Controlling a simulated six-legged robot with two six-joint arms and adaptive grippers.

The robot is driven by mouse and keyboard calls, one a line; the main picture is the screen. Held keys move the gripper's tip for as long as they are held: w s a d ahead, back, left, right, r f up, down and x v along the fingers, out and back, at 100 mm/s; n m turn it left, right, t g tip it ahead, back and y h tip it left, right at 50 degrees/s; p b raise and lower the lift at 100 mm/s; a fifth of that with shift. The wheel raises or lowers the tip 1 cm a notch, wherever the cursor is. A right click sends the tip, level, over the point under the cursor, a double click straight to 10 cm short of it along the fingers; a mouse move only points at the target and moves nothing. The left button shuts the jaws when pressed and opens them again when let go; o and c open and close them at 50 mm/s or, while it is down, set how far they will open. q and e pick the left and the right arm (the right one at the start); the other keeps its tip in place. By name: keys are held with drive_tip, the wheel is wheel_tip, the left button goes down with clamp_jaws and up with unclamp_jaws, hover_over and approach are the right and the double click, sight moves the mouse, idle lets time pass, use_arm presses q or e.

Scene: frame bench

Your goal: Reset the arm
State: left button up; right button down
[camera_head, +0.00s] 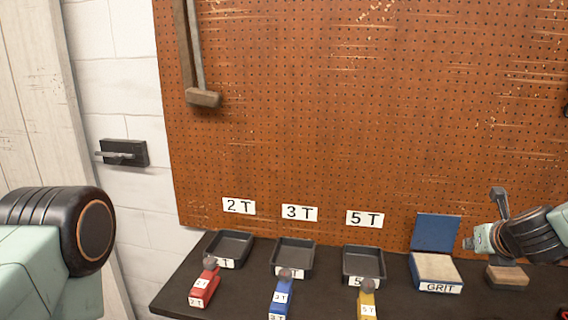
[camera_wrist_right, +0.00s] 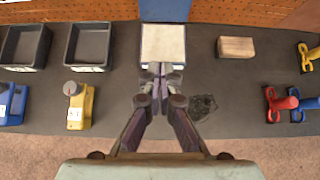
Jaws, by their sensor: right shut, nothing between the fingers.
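My right arm comes in from the right edge of the head view, and its gripper (camera_head: 470,243) hangs over the bench near the GRIT box. In the right wrist view the gripper (camera_wrist_right: 158,72) has its fingers together and empty, with the tips in front of the pale top of the GRIT box (camera_wrist_right: 163,44). That box, with a raised blue lid, also shows in the head view (camera_head: 435,268). A large joint of my left arm fills the lower left of the head view; its gripper is out of frame.
Black trays (camera_head: 229,249) (camera_head: 293,258) (camera_head: 363,265) stand below 2 T, 3 T and 5 T labels. Red (camera_head: 204,288), blue (camera_head: 281,297) and yellow (camera_head: 367,301) tools stand in front. A wooden block (camera_wrist_right: 236,47) sits right of the GRIT box. A pegboard (camera_head: 350,120) rises behind.

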drive_tip(key=s+a+f+n+g+y+b, duration=0.1)
drive_tip(key=s+a+f+n, duration=0.5)
drive_tip(key=n, duration=0.4)
drive_tip(key=s+a+f+n+g+b, duration=0.1)
drive_tip(key=s+a+f+n, duration=0.2)
drive_tip(key=s+f+n, duration=0.5)
drive_tip(key=s+a+f+n+g+y+b, duration=0.15)
drive_tip(key=a+f+n, duration=0.4)
drive_tip(key=n, duration=0.65)
use_arm(q)
wheel_tip(320, 180, down, 7)
drive_tip(key=b, duration=0.3)
drive_tip(key=shift+s+b, duration=0.35)
use_arm(e)
drive_tip(key=s+a+f+n+g, duration=0.2)
drive_tip(key=s+f, duration=0.3)
drive_tip(key=s, duration=0.3)
drive_tip(key=s+a+f+n+g, duration=0.1)
drive_tip(key=s+f+n+g, duration=0.1)
drive_tip(key=s, duration=0.7)
drive_tip(key=s+a+f+n+g, duration=0.2)
drive_tip(key=s+f+n, duration=0.2)
drive_tip(key=s+f, duration=0.3)
drive_tip(key=shift+s+a+f, duration=0.3)
drive_tip(key=shift+s+f, duration=0.05)
drive_tip(key=shift+s, duration=0.7)
